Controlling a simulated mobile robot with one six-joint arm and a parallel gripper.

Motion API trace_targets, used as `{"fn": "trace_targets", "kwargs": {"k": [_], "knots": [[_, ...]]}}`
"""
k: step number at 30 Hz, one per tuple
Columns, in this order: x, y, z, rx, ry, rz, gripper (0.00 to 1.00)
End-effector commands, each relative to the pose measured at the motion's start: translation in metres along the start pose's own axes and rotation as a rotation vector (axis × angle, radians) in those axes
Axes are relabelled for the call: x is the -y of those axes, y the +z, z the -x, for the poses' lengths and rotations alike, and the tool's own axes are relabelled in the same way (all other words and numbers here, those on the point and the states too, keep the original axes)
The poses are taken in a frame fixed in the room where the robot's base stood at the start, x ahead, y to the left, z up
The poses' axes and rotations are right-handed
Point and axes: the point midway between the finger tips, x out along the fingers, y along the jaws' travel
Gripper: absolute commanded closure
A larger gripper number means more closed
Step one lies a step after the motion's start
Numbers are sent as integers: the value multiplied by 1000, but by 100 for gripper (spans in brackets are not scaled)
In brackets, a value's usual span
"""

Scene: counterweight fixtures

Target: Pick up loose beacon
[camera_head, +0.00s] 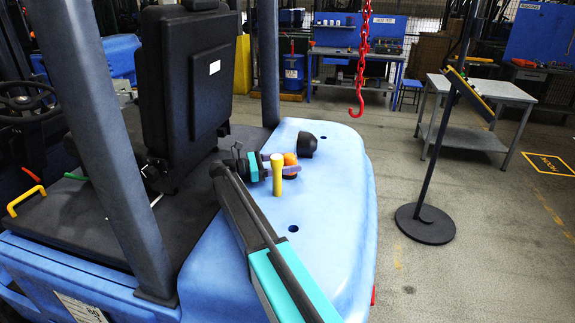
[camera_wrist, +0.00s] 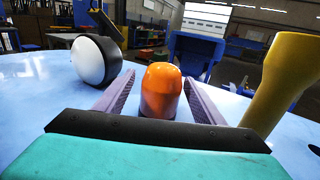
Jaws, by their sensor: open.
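The loose beacon is an orange domed cylinder (camera_wrist: 160,90). It stands upright on the blue counterweight (camera_head: 330,215) of the forklift, and its top shows in the head view (camera_head: 290,158). My gripper (camera_head: 287,170) is open, low over the counterweight. In the wrist view its two purple-grey fingers flank the beacon on the left and right, with a narrow gap visible on each side. The beacon's lower part is hidden behind the black gripper body in the wrist view, and partly by the gripper in the head view.
A yellow post (camera_head: 277,176) stands close beside the gripper; it is at right in the wrist view (camera_wrist: 275,85). A black round lamp (camera_head: 307,145) with a white face (camera_wrist: 88,62) sits just behind. A red chain hook (camera_head: 356,95) hangs beyond. The counterweight's right side is clear.

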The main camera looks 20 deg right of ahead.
Motion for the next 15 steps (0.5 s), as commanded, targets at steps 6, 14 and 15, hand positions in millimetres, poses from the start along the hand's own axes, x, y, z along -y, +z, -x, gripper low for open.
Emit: {"fn": "trace_targets", "kwargs": {"k": [6, 14, 15], "knots": [[0, -1, 0, 0, 0, 0, 37], [0, 0, 0, 0, 0, 0, 37], [0, 0, 0, 0, 0, 0, 37]]}}
